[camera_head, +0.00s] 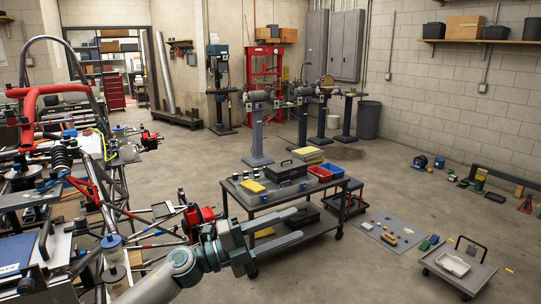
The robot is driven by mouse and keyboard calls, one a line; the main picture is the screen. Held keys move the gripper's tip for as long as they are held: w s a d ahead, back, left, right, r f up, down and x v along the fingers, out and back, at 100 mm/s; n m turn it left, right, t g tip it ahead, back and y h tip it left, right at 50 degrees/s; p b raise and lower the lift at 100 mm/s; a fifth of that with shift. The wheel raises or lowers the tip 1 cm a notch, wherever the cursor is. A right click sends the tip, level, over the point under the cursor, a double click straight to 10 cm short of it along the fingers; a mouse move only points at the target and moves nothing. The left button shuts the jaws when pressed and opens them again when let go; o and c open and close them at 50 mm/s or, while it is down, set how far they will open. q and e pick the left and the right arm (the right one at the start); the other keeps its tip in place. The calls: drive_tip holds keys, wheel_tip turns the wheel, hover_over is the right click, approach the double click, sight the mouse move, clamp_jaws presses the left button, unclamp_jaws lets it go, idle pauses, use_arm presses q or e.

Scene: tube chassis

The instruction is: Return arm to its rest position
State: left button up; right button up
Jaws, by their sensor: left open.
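My left arm (175,280) comes in from the bottom left, grey with teal joints. My left gripper (296,226) is at its end, with two grey fingers spread apart and pointing right. My right arm and gripper are not in view.
The tube chassis (30,92) fills the left side, close to my arm. The cart carries a dark toolbox (287,171), a red bin (320,173) and a blue bin (334,169). A low trolley (470,277) stands at the lower right. Open floor (385,280) lies between.

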use_arm(q)
drive_tip(key=a+f+n+t+y, duration=0.9)
drive_tip(key=a+n+t+y, duration=0.3)
drive_tip(key=n, duration=0.7)
drive_tip(key=s+a+f+n+g+y, duration=0.1)
drive_tip(key=s+a+f+n+y, duration=0.25)
drive_tip(key=f, duration=0.35)
drive_tip(key=s+a+f+n+g+y, duration=0.2)
drive_tip(key=s+a+f+n+y, duration=0.15)
drive_tip(key=f, duration=0.45)
drive_tip(key=s+a+f+n+g, duration=0.15)
drive_tip(key=s+f+g, duration=0.35)
drive_tip(key=s, duration=0.6)
drive_tip(key=s+a+f+n+g, duration=0.1)
drive_tip(key=s+a+f+g, duration=0.2)
drive_tip(key=s+f, duration=0.55)
drive_tip(key=s+a+f+n+g, duration=0.2)
drive_tip(key=s+a+f+g, duration=0.15)
drive_tip(key=s, duration=1.05)
wheel_tip(320, 180, down, 28)
drive_tip(key=s+d+g, duration=0.1)
drive_tip(key=s+a+f+g, duration=0.1)
drive_tip(key=s+a+f, duration=0.2)
drive_tip(key=s+f, duration=1.4)
drive_tip(key=shift+s+f+m+y, duration=0.15)
drive_tip(key=shift+s+m+y, duration=0.2)
drive_tip(key=shift+m, duration=0.1)
